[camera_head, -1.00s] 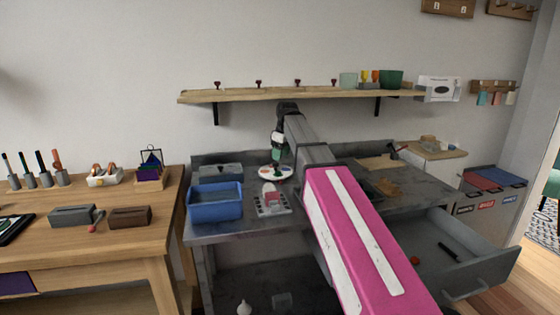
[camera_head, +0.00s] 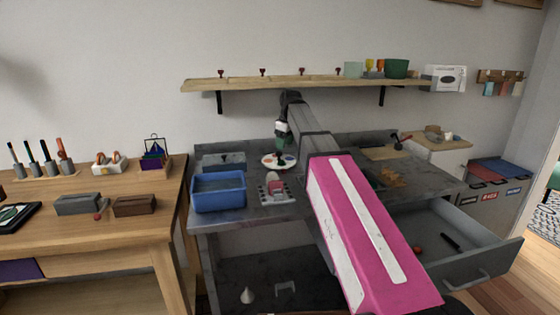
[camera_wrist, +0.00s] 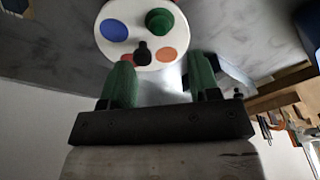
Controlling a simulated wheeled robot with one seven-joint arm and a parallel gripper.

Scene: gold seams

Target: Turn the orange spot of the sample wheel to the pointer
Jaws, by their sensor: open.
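The sample wheel (camera_head: 266,161) is a white disc on the grey bench. In the wrist view the wheel (camera_wrist: 103,40) shows a blue spot (camera_wrist: 115,31), an orange spot (camera_wrist: 166,55), a partly hidden red spot (camera_wrist: 126,58) and a raised green knob (camera_wrist: 160,20). A small black piece (camera_wrist: 142,54) stands at the rim between red and orange; I cannot tell whether it is the pointer. My gripper (camera_wrist: 161,84) is open with green fingers apart and nothing between them. In the head view my gripper (camera_head: 281,148) is over the wheel; contact cannot be told.
A blue bin (camera_head: 218,192) stands left of the wheel, and a grey holder with a red-and-white piece (camera_head: 274,188) stands in front. A wooden shelf (camera_head: 300,82) runs above. An open drawer (camera_head: 455,245) juts out at right. A wooden table (camera_head: 90,222) stands at left.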

